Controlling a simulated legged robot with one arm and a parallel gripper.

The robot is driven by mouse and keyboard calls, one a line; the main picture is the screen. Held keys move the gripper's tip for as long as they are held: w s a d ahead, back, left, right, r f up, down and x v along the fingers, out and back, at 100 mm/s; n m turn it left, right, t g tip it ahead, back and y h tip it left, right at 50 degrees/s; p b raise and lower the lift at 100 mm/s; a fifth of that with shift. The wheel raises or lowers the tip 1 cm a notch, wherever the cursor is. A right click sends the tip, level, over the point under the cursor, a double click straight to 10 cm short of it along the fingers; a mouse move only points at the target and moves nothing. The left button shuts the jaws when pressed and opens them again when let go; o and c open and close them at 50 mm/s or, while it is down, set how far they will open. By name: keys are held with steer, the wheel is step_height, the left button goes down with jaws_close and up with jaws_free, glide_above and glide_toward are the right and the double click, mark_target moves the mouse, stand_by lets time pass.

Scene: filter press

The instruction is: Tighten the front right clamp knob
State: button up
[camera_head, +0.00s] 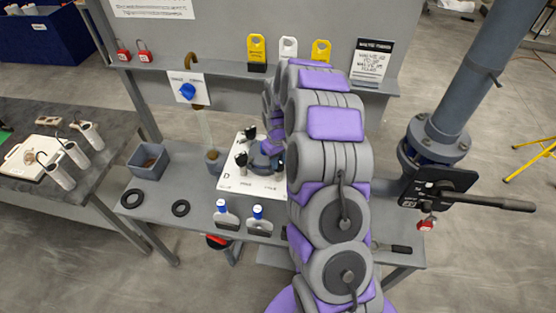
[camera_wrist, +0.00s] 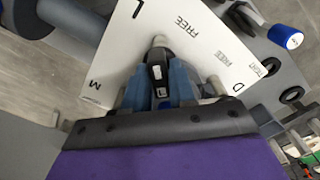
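The filter press sits on a white board (camera_head: 235,182) on the grey bench, largely hidden by my arm. Two black clamp knobs show on its left side, an upper one (camera_head: 249,133) and a lower one (camera_head: 241,159). My gripper (camera_head: 266,154) is down over the press, partly hidden by my arm. In the wrist view, the blue-grey fingers of my gripper (camera_wrist: 158,82) stand on both sides of a black knob-like part (camera_wrist: 158,70) with a white label. I cannot tell whether they touch it.
Two blue-capped bottles (camera_head: 257,217) stand at the bench's front, with black rings (camera_head: 181,208) and a grey bin (camera_head: 149,161) to the left. A pipe valve with a black lever (camera_head: 490,202) stands at right. Yellow and white tags (camera_head: 257,48) line the back shelf.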

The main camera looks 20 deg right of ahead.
steer(key=o, duration=0.4)
steer(key=shift+c, duration=0.2)
step_height(320, 180, up, 17)
steer(key=shift+r+b, duration=0.2)
steer(key=shift+b, duration=0.1)
stand_by(0.5)
steer(key=s+a+b, duration=0.3)
steer(key=s+a, duration=0.2)
steer(key=s, duration=0.4)
steer(key=s+a+b, duration=0.4)
steer(key=s+a, duration=0.1)
steer(key=s, duration=0.5)
steer(key=s+a+f+m+g+b, duration=0.1)
steer(key=s+f+b, duration=0.1)
steer(key=s, duration=0.8)
steer(key=s+a+f+m+b, duration=0.1)
steer(key=s+f, duration=0.4)
steer(key=s, duration=0.5)
steer(key=shift+f+g+b, duration=0.2)
steer(key=shift+g+b, duration=0.2)
steer(key=shift+b, duration=0.45)
